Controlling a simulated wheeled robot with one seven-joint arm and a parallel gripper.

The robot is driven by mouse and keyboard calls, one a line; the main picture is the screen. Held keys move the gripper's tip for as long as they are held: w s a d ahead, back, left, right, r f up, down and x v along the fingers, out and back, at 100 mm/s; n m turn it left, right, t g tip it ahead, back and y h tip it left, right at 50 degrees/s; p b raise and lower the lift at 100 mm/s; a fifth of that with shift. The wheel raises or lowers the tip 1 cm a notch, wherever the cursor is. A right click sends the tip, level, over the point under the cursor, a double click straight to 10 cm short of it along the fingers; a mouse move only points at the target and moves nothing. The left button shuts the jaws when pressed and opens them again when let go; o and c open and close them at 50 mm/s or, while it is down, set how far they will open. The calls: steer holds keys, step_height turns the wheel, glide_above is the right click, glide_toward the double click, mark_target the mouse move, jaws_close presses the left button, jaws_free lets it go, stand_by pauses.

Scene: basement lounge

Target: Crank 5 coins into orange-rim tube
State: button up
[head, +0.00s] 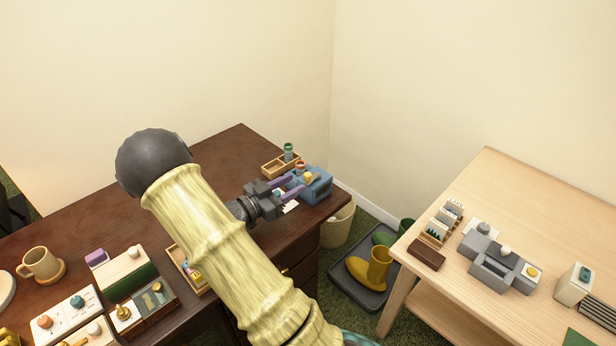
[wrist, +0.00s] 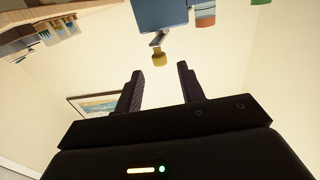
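A blue coin machine (head: 318,190) stands near the right corner of the dark desk, with a yellow crank knob (head: 309,177). In the wrist view the machine (wrist: 160,14) appears inverted, and its grey crank arm ends in the yellow knob (wrist: 158,59). The orange-rim tube (head: 300,165) stands beside the machine and also shows in the wrist view (wrist: 205,14). A green-topped tube (head: 288,152) is at the wooden tray behind. My gripper (head: 294,186) is open beside the machine. In the wrist view the knob lies just beyond the gap between the fingertips (wrist: 160,70), apparently untouched. Coins are not discernible.
A wooden tray (head: 272,166) sits behind the machine. Left on the desk (head: 235,140) are a mug (head: 41,262) and several small devices. A bin (head: 338,226) and a boot tray (head: 352,285) stand on the floor before the light table (head: 530,205).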

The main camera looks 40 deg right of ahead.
mark_target(305, 178)
steer(key=d, duration=0.6)
steer(key=shift+d, duration=0.15)
jaws_close()
